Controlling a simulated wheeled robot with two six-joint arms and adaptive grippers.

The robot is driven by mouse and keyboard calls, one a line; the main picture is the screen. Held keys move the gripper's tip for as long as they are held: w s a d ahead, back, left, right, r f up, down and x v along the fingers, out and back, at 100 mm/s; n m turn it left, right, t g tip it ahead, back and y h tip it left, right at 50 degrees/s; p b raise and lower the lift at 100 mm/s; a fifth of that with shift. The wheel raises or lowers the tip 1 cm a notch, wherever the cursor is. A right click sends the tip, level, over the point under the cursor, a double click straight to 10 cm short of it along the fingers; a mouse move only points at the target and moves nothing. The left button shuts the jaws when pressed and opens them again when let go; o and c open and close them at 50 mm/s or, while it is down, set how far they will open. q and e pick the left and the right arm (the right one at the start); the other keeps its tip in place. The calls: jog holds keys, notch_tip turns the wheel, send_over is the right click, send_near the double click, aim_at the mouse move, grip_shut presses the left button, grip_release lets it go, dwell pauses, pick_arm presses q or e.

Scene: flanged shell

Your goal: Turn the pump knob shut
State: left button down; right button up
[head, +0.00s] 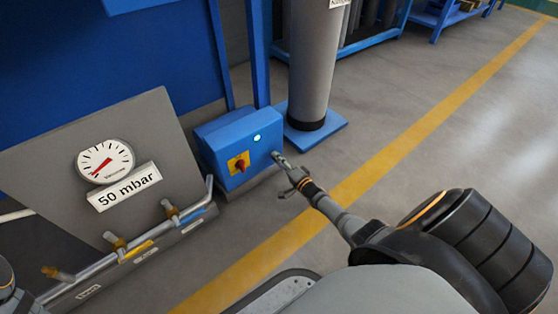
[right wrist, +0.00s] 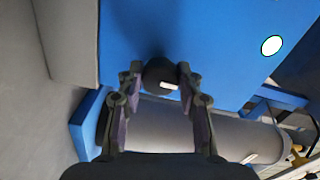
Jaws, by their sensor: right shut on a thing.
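The pump knob (right wrist: 158,73) is a small dark round knob with a white mark, on the face of the blue box (head: 218,135). In the right wrist view it sits between the two fingertips of my right gripper (right wrist: 161,82), which is shut on it. In the head view my right gripper (head: 280,160) reaches the right part of the box front and hides the knob there. My left gripper is not in view.
The box also carries a lit green lamp (head: 257,138) and a red switch on a yellow plate (head: 239,163). A grey cylinder (head: 312,70) stands on a blue base behind. A grey panel with a gauge (head: 105,161) and "50 mbar" label stands left, above pipes with valves.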

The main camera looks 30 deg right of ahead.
dwell(0.3)
jog(key=o, duration=1.2)
jog(key=shift+c, duration=0.2)
jog(key=s+d, duration=0.1)
jog(key=s, duration=1.1)
